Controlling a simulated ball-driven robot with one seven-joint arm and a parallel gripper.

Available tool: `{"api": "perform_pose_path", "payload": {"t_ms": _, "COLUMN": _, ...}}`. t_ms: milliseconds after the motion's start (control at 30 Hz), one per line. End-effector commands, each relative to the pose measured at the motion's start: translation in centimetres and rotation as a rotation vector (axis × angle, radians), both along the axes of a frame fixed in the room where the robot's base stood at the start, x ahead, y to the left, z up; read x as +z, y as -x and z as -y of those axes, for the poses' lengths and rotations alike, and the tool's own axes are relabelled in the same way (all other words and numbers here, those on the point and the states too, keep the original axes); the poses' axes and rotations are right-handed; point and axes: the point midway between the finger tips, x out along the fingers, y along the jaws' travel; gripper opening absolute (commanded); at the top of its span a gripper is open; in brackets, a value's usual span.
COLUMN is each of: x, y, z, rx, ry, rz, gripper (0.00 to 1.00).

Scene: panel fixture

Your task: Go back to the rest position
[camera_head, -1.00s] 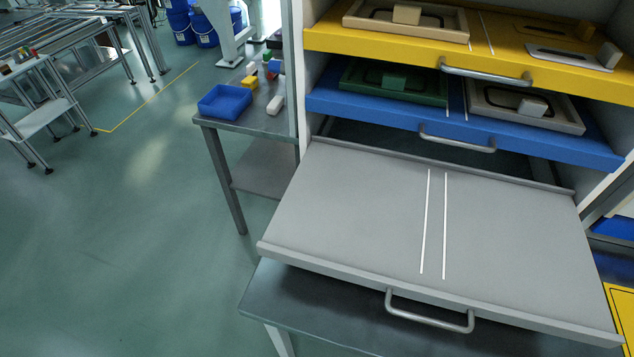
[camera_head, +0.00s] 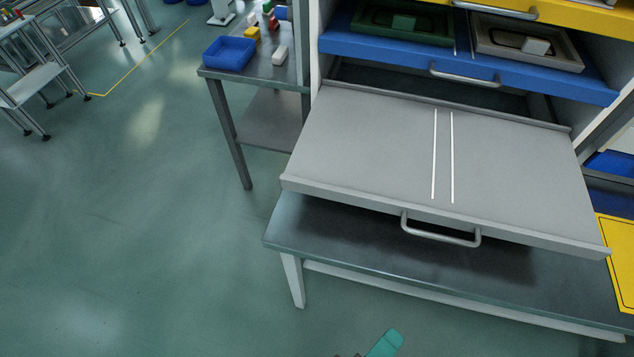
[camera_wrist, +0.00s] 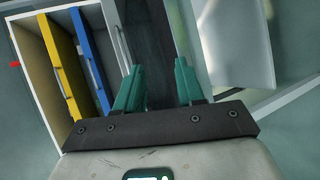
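My gripper (camera_wrist: 159,84) shows in the wrist view with two green fingers standing apart and nothing between them. In the head view only a green finger part (camera_head: 385,343) shows at the bottom edge, well below the cabinet. The grey drawer (camera_head: 370,130) is pulled out and its top is bare, with two white lines. Its handle (camera_head: 440,236) is clear of my gripper. The rest of my arm is hidden.
A blue drawer (camera_head: 400,50) and a yellow drawer (camera_head: 575,21) with trays sit above. A steel table (camera_head: 340,225) stands under the grey drawer. A side table (camera_head: 275,73) holds a blue bin (camera_head: 229,53). Open floor lies at left.

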Motion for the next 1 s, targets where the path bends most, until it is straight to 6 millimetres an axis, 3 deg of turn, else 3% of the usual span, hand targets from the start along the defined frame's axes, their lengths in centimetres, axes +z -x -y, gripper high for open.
{"api": "perform_pose_path", "payload": {"t_ms": 267, "x": -4.0, "y": -1.3, "z": 5.8, "rx": -0.191, "ry": -0.199, "rz": -0.151, "gripper": 0.38}}
{"api": "perform_pose_path", "payload": {"t_ms": 500, "x": -8.7, "y": -0.7, "z": 12.5, "rx": -0.449, "ry": -0.565, "rz": -0.279, "gripper": 0.38}}
{"api": "perform_pose_path", "payload": {"t_ms": 600, "x": -10.0, "y": 0.0, "z": 14.5, "rx": -0.543, "ry": -0.747, "rz": -0.298, "gripper": 0.38}}
{"api": "perform_pose_path", "payload": {"t_ms": 800, "x": -10.7, "y": 0.9, "z": 16.6, "rx": -0.652, "ry": -1.038, "rz": -0.278, "gripper": 0.38}}
{"api": "perform_pose_path", "payload": {"t_ms": 1000, "x": -10.6, "y": 1.2, "z": 17.1, "rx": -0.678, "ry": -1.165, "rz": -0.257, "gripper": 0.38}}
